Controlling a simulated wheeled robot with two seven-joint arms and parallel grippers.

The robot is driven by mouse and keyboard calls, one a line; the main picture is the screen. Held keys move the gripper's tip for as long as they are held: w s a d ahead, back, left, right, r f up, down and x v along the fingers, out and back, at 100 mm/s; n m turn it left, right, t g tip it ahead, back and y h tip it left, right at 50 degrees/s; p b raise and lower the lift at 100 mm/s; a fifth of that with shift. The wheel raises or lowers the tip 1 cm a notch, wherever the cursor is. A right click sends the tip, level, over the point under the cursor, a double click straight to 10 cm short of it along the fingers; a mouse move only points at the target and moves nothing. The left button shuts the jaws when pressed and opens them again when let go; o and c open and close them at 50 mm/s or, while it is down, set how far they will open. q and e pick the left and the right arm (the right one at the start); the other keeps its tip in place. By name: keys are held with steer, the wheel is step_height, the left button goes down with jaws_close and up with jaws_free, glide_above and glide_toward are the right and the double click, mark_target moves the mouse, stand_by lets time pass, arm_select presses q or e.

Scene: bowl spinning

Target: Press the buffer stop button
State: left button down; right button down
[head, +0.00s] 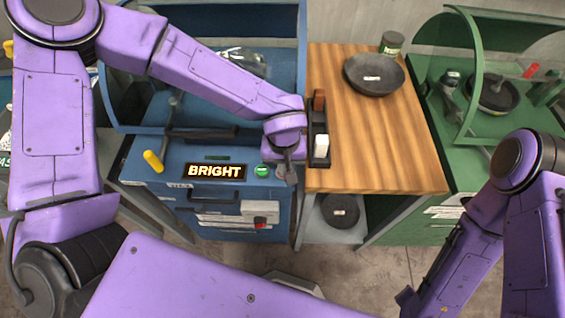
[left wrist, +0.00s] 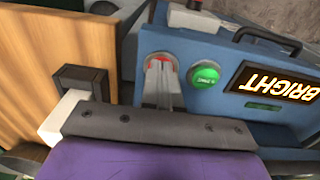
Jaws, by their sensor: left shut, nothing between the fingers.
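The blue buffer machine (head: 225,219) stands left of the wooden table, with a lit BRIGHT display (head: 215,171) on its front panel. A green button (head: 262,170) sits right of the display; it also shows in the left wrist view (left wrist: 205,75). A red button (left wrist: 160,57) in a pale round housing sits beside the green one. My left gripper (head: 288,176) is shut and empty, its fingertips (left wrist: 161,66) in front of the red button and covering part of it. Whether they touch it I cannot tell. My right arm comes in at the right; its fingers do not show.
The wooden table (head: 375,150) holds a dark bowl (head: 374,75), a can (head: 391,43) and a black holder (head: 319,150) close to my left gripper. A green machine (head: 470,130) stands at the right.

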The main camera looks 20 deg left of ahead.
arm_select(q)
step_height(320, 180, up, 5)
steer(key=p, duration=0.6)
steer(key=shift+w+f, duration=0.1)
steer(key=shift+f, duration=0.1)
steer(key=shift+r+b, duration=0.4)
steer(key=shift+b, duration=0.2)
step_height(320, 180, up, 9)
steer(key=shift+f, duration=0.2)
